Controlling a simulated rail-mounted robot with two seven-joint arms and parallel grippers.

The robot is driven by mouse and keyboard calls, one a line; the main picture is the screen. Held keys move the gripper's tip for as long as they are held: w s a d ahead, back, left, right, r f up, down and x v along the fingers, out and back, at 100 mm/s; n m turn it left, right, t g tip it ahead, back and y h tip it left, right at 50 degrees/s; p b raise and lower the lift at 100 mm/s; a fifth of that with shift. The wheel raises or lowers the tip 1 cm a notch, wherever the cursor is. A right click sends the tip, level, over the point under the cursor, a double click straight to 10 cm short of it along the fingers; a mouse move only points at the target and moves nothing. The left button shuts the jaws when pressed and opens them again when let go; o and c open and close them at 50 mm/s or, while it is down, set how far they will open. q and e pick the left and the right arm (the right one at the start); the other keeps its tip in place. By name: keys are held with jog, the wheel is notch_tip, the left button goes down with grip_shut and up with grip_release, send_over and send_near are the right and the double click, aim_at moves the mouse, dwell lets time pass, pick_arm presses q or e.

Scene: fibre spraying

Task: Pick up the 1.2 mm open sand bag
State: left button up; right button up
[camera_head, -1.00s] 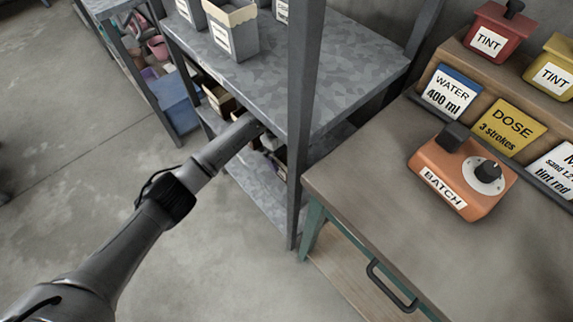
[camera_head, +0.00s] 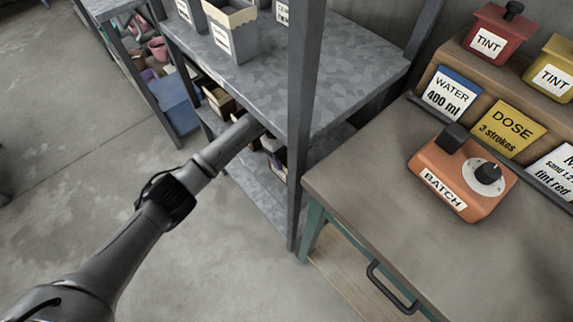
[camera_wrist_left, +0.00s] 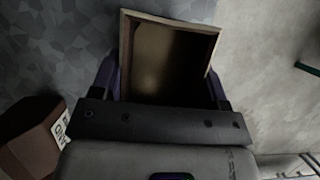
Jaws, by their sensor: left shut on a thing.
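In the left wrist view an open-topped bag (camera_wrist_left: 127,50) with a tan rim and a dark inside sits between the two fingers of my left gripper (camera_wrist_left: 162,85). The gripper is shut on its sides. No label shows on this bag, so I cannot read its grain size. In the head view my left arm reaches in under the upper shelf board, and the gripper and the held bag are hidden there. My right gripper is in neither view.
A brown bag with a white label (camera_wrist_left: 35,138) stands close by, lower left in the wrist view. The rack's upper shelf (camera_head: 290,70) and post (camera_head: 304,120) hem in the arm. A bench (camera_head: 390,190) with an orange batch box (camera_head: 455,200) stands right.

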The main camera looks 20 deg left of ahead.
pick_arm(q)
grip_shut()
jog(key=shift+r, duration=0.1)
jog(key=shift+r, duration=0.2)
jog(key=s+a+p, duration=0.3)
jog(key=s+a, duration=0.1)
jog(key=s, duration=0.4)
jog(key=s+a+r+p, duration=0.1)
jog(key=s+a+p, duration=0.2)
jog(key=s, duration=0.5)
jog(key=shift+a+p, duration=0.35)
jog(key=shift+a, duration=0.15)
dwell(0.4)
